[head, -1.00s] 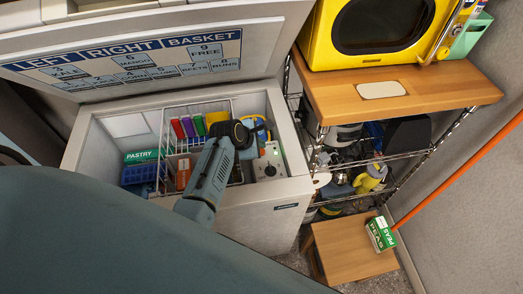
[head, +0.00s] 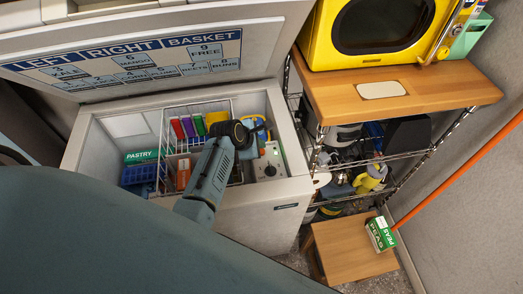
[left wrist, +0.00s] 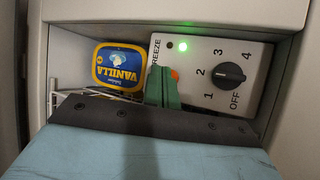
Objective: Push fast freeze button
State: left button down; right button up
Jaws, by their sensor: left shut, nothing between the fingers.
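The chest freezer (head: 255,228) stands with its lid up. Its white control panel (head: 268,168) is at the right inside end, with a black dial (left wrist: 229,75), a lit green lamp (left wrist: 183,46) and partly covered "FREEZE" lettering (left wrist: 156,53). A small orange part (left wrist: 175,74) shows at my left fingertips; it looks like the fast freeze button, mostly hidden by the fingers. My left gripper (head: 257,139) reaches over the basket to the panel. In the left wrist view its green fingers (left wrist: 164,88) are shut and empty, close against the panel; contact is unclear. My right gripper is not in view.
A vanilla tub (left wrist: 118,66) lies beside the panel. A wire basket (head: 196,108) holds several coloured packs. The raised lid (head: 150,60) stands behind. A wire shelf with a wooden top (head: 430,90) and a stool (head: 345,255) stand to the right.

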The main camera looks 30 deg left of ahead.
pick_arm(q)
jog(key=shift+f, duration=0.1)
jog(key=shift+f, duration=0.35)
jog(key=shift+f, duration=0.45)
dwell(0.6)
jog(key=shift+r, duration=0.1)
jog(key=shift+r+p, duration=0.85)
jog(key=shift+p, duration=0.25)
notch_tip(320, 180, up, 6)
jog(key=p, duration=0.6)
jog(key=shift+p, duration=0.3)
jog(key=shift+s+f, duration=0.1)
